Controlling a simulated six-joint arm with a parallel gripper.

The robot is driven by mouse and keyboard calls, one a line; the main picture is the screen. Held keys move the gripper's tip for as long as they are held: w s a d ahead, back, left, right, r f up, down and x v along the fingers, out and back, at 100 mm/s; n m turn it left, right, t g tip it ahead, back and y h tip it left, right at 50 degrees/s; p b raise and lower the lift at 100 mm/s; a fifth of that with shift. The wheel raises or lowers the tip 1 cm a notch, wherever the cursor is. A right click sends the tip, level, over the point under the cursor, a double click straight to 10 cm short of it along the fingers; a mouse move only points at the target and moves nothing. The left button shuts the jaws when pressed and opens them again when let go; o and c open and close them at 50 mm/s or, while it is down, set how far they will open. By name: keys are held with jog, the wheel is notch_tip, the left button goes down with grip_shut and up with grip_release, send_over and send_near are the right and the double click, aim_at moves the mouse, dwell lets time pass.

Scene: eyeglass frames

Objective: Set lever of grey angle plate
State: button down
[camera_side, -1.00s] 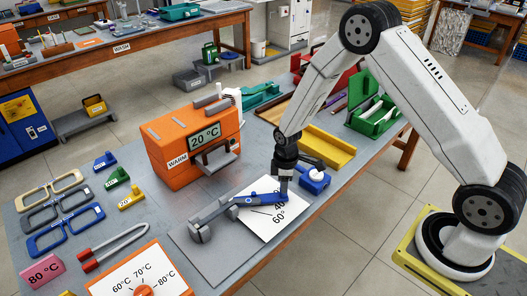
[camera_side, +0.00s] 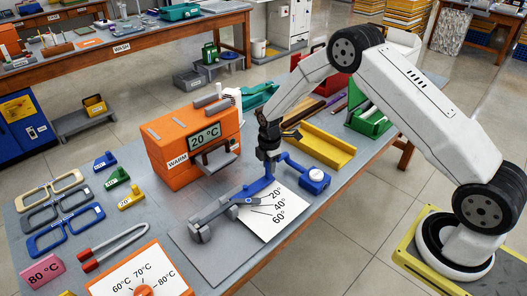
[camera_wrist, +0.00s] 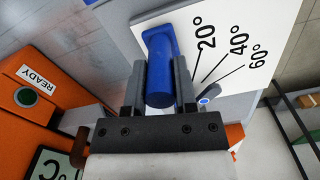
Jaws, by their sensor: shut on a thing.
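The grey angle plate (camera_side: 187,243) lies flat on the table, with a white card (camera_side: 268,228) marked 20°, 40° and 60°. A blue lever (camera_side: 258,188) runs from the grey clamp-like part (camera_side: 204,226) along the card's far edge. My gripper (camera_side: 268,173) is shut on the lever's free end. In the wrist view the blue lever (camera_wrist: 160,65) stands between both fingers of my gripper (camera_wrist: 159,85). It lies left of the 20° line, on the side away from 40° and 60°. The lever's pivot is not clear in the wrist view.
An orange WARM box (camera_side: 180,145) reading 20 °C stands close behind the plate. A blue piece with a white knob (camera_side: 316,175) is right of my gripper, near a yellow tray (camera_side: 320,146). Eyeglass frames (camera_side: 60,212) and a red-tipped tool (camera_side: 112,247) lie at left.

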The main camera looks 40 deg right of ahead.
jog(key=shift+w+d, duration=0.1)
jog(key=shift+c, duration=2)
grip_release()
jog(key=shift+r, duration=0.1)
jog(key=shift+r, duration=3.8)
